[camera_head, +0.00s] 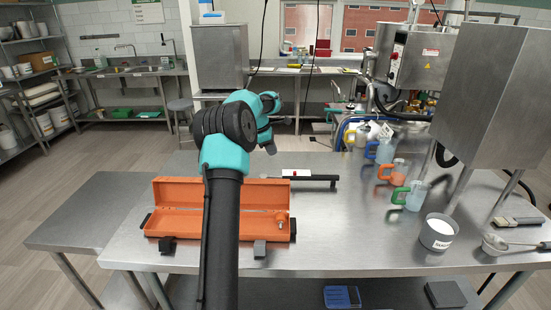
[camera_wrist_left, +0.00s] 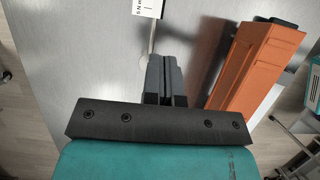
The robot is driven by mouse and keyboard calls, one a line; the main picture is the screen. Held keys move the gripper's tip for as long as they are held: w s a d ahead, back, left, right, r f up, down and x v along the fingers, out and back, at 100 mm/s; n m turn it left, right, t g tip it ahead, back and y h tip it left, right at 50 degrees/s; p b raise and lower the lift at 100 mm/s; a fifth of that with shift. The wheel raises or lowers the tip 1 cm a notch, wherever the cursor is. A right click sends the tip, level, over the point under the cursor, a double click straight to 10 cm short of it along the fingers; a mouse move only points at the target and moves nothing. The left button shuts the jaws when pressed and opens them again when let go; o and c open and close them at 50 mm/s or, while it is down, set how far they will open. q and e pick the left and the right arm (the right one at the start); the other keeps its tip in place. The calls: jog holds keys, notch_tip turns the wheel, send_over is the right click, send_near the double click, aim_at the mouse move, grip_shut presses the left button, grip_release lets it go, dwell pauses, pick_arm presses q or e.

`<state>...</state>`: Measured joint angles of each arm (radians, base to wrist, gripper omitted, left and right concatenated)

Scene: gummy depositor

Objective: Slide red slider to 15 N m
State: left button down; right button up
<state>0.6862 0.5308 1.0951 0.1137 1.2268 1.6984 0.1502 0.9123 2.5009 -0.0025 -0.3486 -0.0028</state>
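A white scale plate (camera_head: 301,173) with a small red mark, likely the red slider (camera_head: 294,173), lies near the back edge of the steel table, beside a dark bar (camera_head: 318,181). In the left wrist view a white label (camera_wrist_left: 147,8) with printed letters shows at the top edge, cut off; no red slider shows there. My left gripper (camera_wrist_left: 166,62) points towards that label, apart from it, with its fingers together and nothing seen between them. In the head view its fingers are hidden behind my arm. My right gripper is not in view.
An open orange case (camera_head: 172,227) stands at the table's left; it also shows in the left wrist view (camera_wrist_left: 255,65). Several handled jugs (camera_head: 414,198) and a white tub (camera_head: 437,233) stand at the right. The table's middle (camera_head: 345,225) is clear.

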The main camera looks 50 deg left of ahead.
pick_arm(q)
jog(key=shift+s+r, duration=0.1)
jog(key=shift+r, duration=0.1)
jog(key=c, duration=1.7)
grip_release()
jog(key=shift+o, duration=0.6)
jog(key=shift+w+d+r, duration=0.15)
jog(key=shift+w+r, duration=0.05)
jog(key=shift+w, duration=0.15)
jog(key=o, duration=0.5)
jog(key=w+d+r+g+y, duration=0.2)
jog(key=w+d+r+g, duration=0.1)
jog(key=w+d+r, duration=0.2)
jog(key=shift+w+d+r+y, duration=0.3)
jog(key=shift+w+r+y, duration=0.1)
jog(key=shift+w+r, duration=0.6)
jog(key=shift+f, duration=0.1)
jog(key=shift+f, duration=0.15)
